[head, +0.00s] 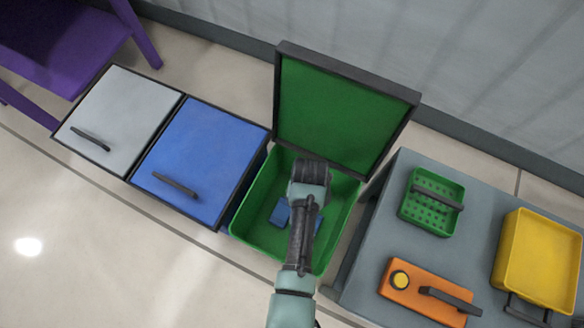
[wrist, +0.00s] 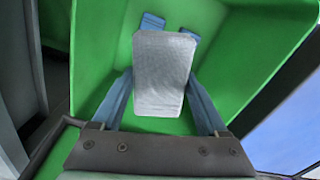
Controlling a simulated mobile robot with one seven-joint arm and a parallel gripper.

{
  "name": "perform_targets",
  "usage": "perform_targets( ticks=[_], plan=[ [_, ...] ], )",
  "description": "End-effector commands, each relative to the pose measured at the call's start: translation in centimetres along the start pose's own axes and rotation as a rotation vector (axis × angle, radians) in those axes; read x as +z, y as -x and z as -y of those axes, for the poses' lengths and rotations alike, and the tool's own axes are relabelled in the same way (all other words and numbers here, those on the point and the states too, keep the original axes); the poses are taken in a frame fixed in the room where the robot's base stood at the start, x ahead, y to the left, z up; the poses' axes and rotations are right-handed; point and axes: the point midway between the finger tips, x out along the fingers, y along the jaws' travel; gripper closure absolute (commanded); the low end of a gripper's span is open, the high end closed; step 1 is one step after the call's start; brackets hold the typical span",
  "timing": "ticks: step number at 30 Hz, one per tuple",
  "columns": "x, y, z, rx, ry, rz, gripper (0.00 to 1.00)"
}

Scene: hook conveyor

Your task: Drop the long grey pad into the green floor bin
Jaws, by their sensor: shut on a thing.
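The long grey pad (wrist: 163,75) is between the two blue fingers of my gripper (wrist: 162,90) in the wrist view, and my gripper is shut on it. The green floor bin (head: 262,191) stands open in the head view, its lid (head: 335,115) raised. Its green inside (wrist: 238,45) lies behind the pad in the wrist view. My gripper is over the bin opening. The pad is hidden by my arm in the head view. Small blue patches show beyond the pad; I cannot tell whether they are fingertips or things in the bin.
Bins with a closed blue lid (head: 205,150) and a closed grey lid (head: 120,115) stand to the left. At right, a grey table (head: 385,235) holds a green basket (head: 415,210), an orange block (head: 395,295) and a yellow tray (head: 540,255). A wall runs behind.

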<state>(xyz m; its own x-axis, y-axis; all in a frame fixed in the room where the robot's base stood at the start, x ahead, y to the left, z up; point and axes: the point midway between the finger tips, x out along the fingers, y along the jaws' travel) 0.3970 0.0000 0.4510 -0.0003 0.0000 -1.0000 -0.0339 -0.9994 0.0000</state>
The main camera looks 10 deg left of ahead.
Motion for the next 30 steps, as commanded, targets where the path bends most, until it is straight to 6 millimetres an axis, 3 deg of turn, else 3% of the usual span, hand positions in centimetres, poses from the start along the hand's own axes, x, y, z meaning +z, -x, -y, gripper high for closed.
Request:
perform_targets(
  ticks=[10,11,14,23,30],
  plan=[
    [0.0,-0.5,0.0,0.000,0.000,0.000,0.68],
    [0.0,-0.5,0.0,0.000,0.000,0.000,0.18],
    [0.0,-0.5,0.0,0.000,0.000,0.000,0.00],
    [0.0,-0.1,0.0,0.000,0.000,0.000,0.00],
    [-0.1,4.0,0.0,0.000,-0.001,-0.004,0.00]
  ],
)
